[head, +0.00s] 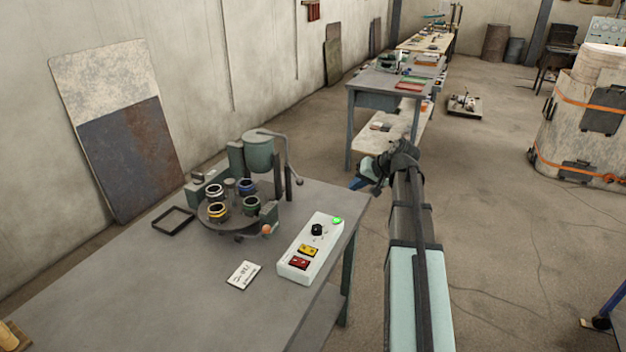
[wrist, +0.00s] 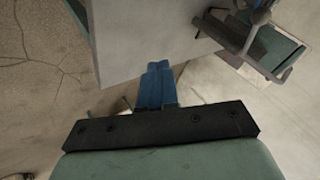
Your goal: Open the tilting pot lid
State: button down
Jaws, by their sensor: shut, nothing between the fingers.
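The green tilting pot (head: 258,155) stands raised between posts at the back of the grey table. Its lid (head: 264,134) appears to lie flat over the pot's mouth. A bent grey lever (head: 289,158) ending in a knob hangs on the pot's right side. My gripper (head: 357,183) is to the right of the pot, beyond the table's right edge, apart from pot and lid. In the wrist view its blue fingers (wrist: 155,84) are together and empty. Grey and green parts of the apparatus (wrist: 255,38) show at the wrist view's upper right; the lid cannot be made out there.
A turntable (head: 228,222) with several coloured-ring cups stands before the pot. A white control box (head: 310,250) with a green light, a card (head: 243,275) and a black square frame (head: 172,220) lie on the table (head: 130,300). A second workbench (head: 385,90) stands behind.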

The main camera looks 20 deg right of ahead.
jog(key=s+a+r+n+g, duration=0.1)
jog(key=a+r+n, duration=0.35)
jog(key=r, duration=0.35)
jog(key=w+a+f, duration=0.5)
jog(key=a+f, duration=0.1)
jog(key=a, duration=0.2)
jog(key=shift+w+f+m+y, duration=0.15)
jog(key=shift+w+m+y, duration=0.15)
jog(key=shift+m+y, duration=0.1)
jog(key=shift+a, duration=0.2)
